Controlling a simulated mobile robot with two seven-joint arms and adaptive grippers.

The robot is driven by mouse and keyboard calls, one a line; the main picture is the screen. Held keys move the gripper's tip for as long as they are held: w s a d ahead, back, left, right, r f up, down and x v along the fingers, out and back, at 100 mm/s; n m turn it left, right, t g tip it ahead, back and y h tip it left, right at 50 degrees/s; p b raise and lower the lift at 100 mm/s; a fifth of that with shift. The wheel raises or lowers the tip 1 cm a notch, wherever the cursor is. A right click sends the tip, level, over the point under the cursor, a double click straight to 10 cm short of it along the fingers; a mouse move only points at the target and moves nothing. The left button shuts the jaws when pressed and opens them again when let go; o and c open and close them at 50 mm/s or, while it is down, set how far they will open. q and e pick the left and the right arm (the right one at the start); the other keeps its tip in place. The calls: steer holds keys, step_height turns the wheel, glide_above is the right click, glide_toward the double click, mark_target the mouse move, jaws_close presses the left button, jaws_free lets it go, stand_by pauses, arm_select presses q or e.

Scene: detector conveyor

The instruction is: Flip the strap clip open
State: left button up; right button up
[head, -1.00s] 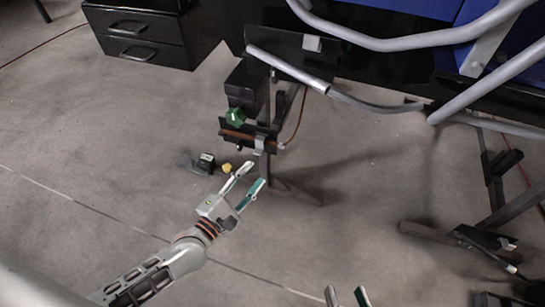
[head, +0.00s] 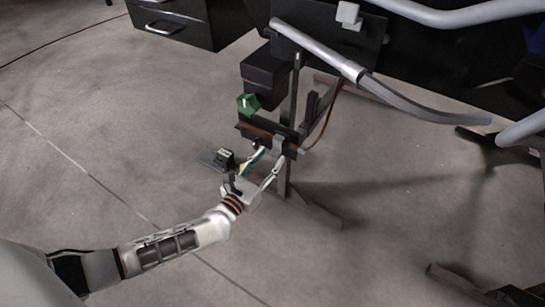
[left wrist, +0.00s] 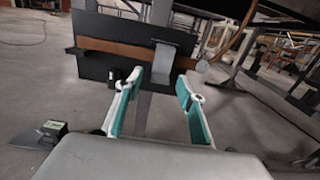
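The strap clip is a grey piece (head: 278,144) on the front of a black holder with a brown strap (head: 262,132). In the left wrist view the clip (left wrist: 163,62) stands upright across the brown strap (left wrist: 115,47), and its top bends forward. My left gripper (head: 269,158) is just in front of and below the clip. In the left wrist view its teal-padded fingers (left wrist: 160,88) are spread, one on each side of the clip's lower part, with nothing held. I cannot tell whether a finger touches it. My right gripper is out of view.
A green knob-like piece (head: 248,104) and a black box (head: 268,74) sit by the holder on a dark stand. A small dark device (head: 224,158) is left of my gripper. Grey tubes (head: 315,48) cross above.

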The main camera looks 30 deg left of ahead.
arm_select(q)
steer(key=shift+w, duration=0.8)
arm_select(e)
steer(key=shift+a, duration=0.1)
